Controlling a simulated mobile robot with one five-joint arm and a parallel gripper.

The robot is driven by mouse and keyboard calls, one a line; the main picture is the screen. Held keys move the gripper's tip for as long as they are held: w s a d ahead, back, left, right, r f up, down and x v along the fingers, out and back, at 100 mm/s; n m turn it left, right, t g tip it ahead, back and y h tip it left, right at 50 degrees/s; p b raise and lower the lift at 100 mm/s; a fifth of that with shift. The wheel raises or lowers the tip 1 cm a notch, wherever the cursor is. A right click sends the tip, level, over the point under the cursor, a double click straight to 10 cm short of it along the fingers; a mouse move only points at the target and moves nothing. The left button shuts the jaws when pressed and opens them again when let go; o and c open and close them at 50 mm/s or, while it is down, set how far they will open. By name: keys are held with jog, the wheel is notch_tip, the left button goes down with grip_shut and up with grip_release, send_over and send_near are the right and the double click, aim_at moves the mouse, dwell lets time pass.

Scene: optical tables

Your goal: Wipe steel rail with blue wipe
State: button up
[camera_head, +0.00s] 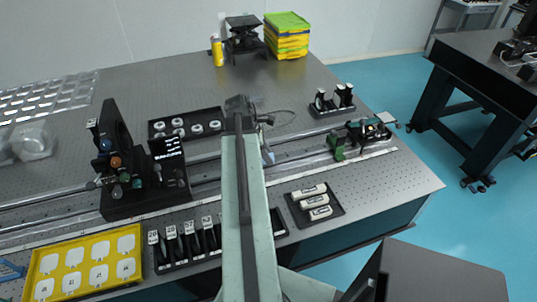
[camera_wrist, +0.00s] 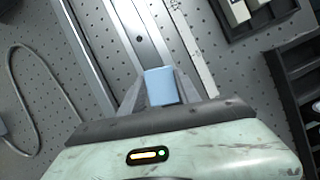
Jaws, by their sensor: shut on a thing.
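My gripper (camera_wrist: 160,88) is shut on the blue wipe (camera_wrist: 160,86), a small light-blue block between its fingers in the wrist view. The wipe (camera_head: 268,157) also shows in the head view, just past the end of my arm and over the rail. The steel rail (camera_head: 300,152) is a long grey double track running across the optical table. In the wrist view the rail (camera_wrist: 138,35) runs from the top down behind the fingers. I cannot tell whether the wipe touches it.
A black optics mount (camera_head: 135,180) and a green-and-black carriage (camera_head: 345,141) stand on the rail line. A tray with white blocks (camera_head: 342,209), a tray of round parts (camera_head: 206,114), a yellow tray (camera_head: 60,248) and a black holder row (camera_head: 164,267) lie nearby. A cable (camera_wrist: 10,60) loops beside the rail.

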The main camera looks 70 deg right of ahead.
jog(key=shift+r+p, duration=2.85)
jog(key=shift+r, duration=0.15)
notch_tip(320, 180, up, 3)
jog(key=p, duration=0.3)
